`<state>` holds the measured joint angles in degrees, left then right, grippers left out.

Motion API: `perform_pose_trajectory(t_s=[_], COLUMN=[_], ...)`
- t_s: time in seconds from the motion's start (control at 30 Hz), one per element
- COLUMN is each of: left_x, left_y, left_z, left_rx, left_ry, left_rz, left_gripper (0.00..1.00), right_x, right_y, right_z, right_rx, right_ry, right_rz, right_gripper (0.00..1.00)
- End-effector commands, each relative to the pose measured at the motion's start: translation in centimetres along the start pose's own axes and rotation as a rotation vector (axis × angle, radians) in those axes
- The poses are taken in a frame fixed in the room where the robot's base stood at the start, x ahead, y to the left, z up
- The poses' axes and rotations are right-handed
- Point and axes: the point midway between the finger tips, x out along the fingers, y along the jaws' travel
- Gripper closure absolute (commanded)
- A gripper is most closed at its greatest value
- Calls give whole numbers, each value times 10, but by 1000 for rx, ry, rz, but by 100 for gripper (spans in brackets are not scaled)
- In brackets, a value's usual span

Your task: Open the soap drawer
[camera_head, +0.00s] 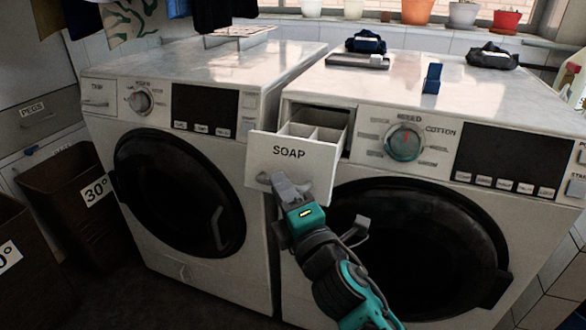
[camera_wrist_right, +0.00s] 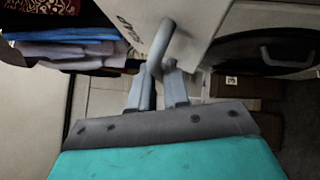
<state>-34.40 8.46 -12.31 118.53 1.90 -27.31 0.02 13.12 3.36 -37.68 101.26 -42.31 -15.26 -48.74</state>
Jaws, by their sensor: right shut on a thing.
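The soap drawer (camera_head: 290,160) of the right washing machine is pulled out, with its divided compartments showing behind the white front marked SOAP. Its grey handle (camera_head: 264,179) is at the lower part of the front. My right gripper (camera_head: 284,188) is at the handle, its fingers closed on it. In the right wrist view the fingers (camera_wrist_right: 160,80) are shut on the bent grey handle (camera_wrist_right: 158,48), below the drawer front (camera_wrist_right: 190,20). My left gripper is in neither view.
The right machine's dial (camera_head: 404,143) and dark display are right of the drawer; its round door (camera_head: 420,250) is below. The left machine (camera_head: 180,150) stands close by on the left. Brown baskets (camera_head: 70,190) stand at far left. Folded items and pots are behind.

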Motion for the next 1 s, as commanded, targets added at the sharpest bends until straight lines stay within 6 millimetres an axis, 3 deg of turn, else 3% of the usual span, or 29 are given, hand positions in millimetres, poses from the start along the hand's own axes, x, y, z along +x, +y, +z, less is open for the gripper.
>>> perform_pose_trajectory(t_s=[0.2, 0.53, 0.57, 0.77, 1.0], left_x=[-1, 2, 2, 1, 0], left_y=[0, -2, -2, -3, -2], left_z=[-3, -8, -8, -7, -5], left_rx=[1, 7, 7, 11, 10], left_ry=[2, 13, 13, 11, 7], left_rz=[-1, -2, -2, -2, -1], left_gripper=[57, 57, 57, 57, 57], right_x=[-11, -11, -11, -11, -11], right_y=[4, 4, 4, 4, 4], right_z=[-11, -12, -12, -11, -11], right_rx=[0, -1, -1, -1, -1], right_ry=[0, 0, 0, 0, 0], right_rz=[0, 1, 1, 0, 0], right_gripper=[100, 100, 82, 63, 62])
